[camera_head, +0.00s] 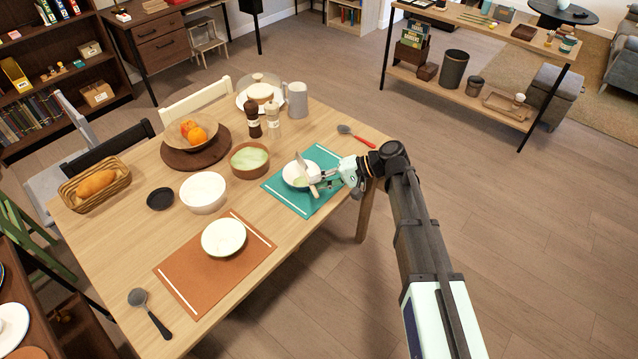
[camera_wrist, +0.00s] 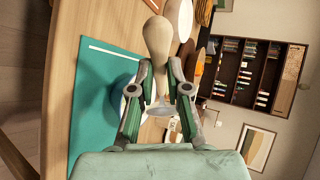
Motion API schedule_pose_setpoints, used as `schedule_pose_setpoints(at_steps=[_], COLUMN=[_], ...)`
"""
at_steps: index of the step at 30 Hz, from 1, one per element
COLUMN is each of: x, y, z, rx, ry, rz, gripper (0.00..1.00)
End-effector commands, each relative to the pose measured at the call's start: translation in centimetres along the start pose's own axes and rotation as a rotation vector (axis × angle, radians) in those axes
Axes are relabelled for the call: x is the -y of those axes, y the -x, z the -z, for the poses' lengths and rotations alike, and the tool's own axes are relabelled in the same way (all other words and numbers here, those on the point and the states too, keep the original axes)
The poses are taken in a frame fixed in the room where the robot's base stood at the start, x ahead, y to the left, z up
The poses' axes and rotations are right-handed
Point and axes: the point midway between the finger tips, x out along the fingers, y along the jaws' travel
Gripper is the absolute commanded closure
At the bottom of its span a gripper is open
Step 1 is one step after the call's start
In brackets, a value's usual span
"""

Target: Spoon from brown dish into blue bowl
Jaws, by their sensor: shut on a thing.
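My gripper (camera_head: 318,178) is shut on a pale spoon-like utensil (camera_head: 302,165) at the bowl on the teal mat. In the wrist view, the gripper (camera_wrist: 160,92) holds the utensil, and its rounded wooden end (camera_wrist: 157,38) points away from me. This bowl (camera_head: 291,181) is pale inside with some green in it; its outer colour is hard to tell. The utensil slants over the bowl; whether it touches the bowl is unclear. The brown dish (camera_head: 236,164) stands to the left with pale green contents.
The teal mat (camera_head: 291,204) lies under the bowl. A red-handled spoon (camera_head: 357,136), pepper mill (camera_head: 254,117), grey pitcher (camera_head: 297,100) and fruit bowl (camera_head: 190,142) stand around. A white bowl (camera_head: 204,193), orange mat (camera_head: 190,275), bread basket (camera_head: 75,192) and dark-handled spoon (camera_head: 148,311) are further left.

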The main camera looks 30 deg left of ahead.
Motion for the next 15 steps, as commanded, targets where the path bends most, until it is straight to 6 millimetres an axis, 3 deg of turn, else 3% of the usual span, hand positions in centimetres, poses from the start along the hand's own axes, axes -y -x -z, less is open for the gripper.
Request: schedule_pose_setpoints(at_steps=[6,15], x=[-0.4,0.6], y=[0.0,0.0], z=[0.0,-0.1], rx=[0.0,0.001], ry=[-0.043,0.028], rz=[0.099,-0.06], gripper=[1.0,1.0])
